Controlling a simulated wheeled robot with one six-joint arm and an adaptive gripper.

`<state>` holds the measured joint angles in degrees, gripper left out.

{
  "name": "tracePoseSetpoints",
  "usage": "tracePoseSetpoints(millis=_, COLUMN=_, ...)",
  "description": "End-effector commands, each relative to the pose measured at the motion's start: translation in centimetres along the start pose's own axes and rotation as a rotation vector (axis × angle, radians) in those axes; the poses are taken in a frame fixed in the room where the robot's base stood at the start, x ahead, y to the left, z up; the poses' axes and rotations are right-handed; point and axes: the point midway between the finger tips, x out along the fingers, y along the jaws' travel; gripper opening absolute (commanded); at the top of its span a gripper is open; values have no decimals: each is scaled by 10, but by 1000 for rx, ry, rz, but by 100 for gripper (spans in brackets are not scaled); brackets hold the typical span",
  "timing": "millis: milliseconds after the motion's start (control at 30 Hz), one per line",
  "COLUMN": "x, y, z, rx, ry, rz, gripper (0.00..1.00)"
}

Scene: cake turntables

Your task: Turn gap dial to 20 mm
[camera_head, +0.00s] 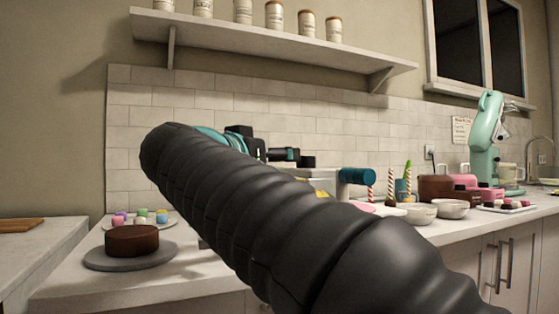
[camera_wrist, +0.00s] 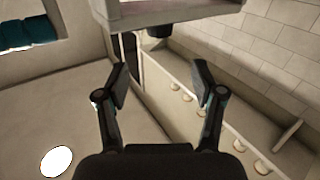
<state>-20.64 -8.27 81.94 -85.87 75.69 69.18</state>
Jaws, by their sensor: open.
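In the wrist view my gripper (camera_wrist: 160,85) is open, with its two dark fingers apart and nothing between them. Beyond the fingertips, at the top, is the edge of a pale box-like body (camera_wrist: 200,17) with a short dark round part (camera_wrist: 159,31) on it. I cannot tell whether that part is the gap dial, and no mm marks are readable. In the head view a pale machine (camera_head: 322,183) with a teal cylinder (camera_head: 357,176) stands on the counter, mostly hidden by my arm. My gripper there is partly hidden behind the arm, close to the machine.
A brown cake (camera_head: 132,240) on a grey turntable (camera_head: 107,262) stands at left, with small coloured cakes behind. White bowls (camera_head: 451,209), candles and a teal mixer (camera_head: 487,140) are at right. A shelf (camera_head: 270,34) with several jars hangs above.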

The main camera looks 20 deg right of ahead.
Motion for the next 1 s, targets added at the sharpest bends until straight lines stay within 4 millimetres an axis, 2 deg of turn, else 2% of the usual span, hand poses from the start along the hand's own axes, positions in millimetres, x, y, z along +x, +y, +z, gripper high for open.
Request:
tracePoseSetpoints(millis=600, x=102, y=0, z=0, rx=-3, ry=-3, rz=1, gripper=68)
tracePoseSetpoints(millis=800, x=121, y=0, z=0, rx=-3, ry=-3, rz=-1, gripper=68)
tracePoseSetpoints(millis=1000, x=126, y=-1, z=1, rx=-3, ry=-2, rz=-3, gripper=68)
